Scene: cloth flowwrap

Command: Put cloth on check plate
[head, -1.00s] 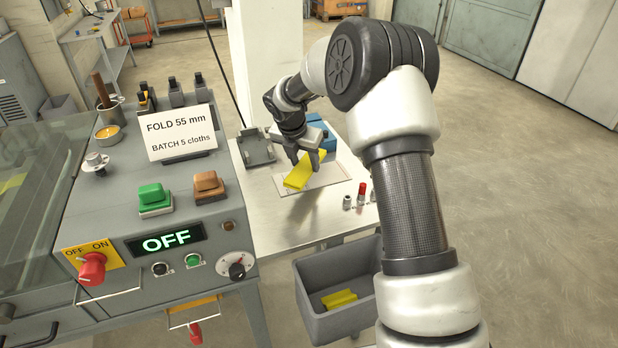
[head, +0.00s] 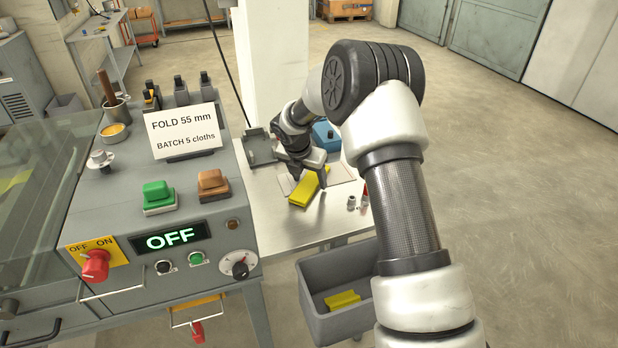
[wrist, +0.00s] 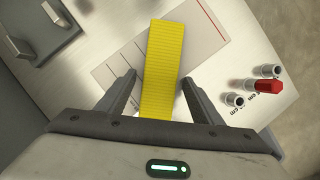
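In the wrist view the cloth (wrist: 162,60) crosses the middle of the plate (wrist: 201,38), with plate showing on both sides. Whether its near end lies wholly on the plate I cannot tell. My gripper (wrist: 158,78) is open, its fingers standing on either side of the cloth with gaps. It also shows low over the cloth in the head view (head: 311,180).
Small metal cylinders and a red-capped one (wrist: 267,86) stand right of the plate. A grey holder (head: 261,146) and a blue object (head: 326,135) are behind. A grey bin (head: 312,297) holding another yellow cloth (head: 343,299) is below. The machine panel (head: 130,207) reads OFF.

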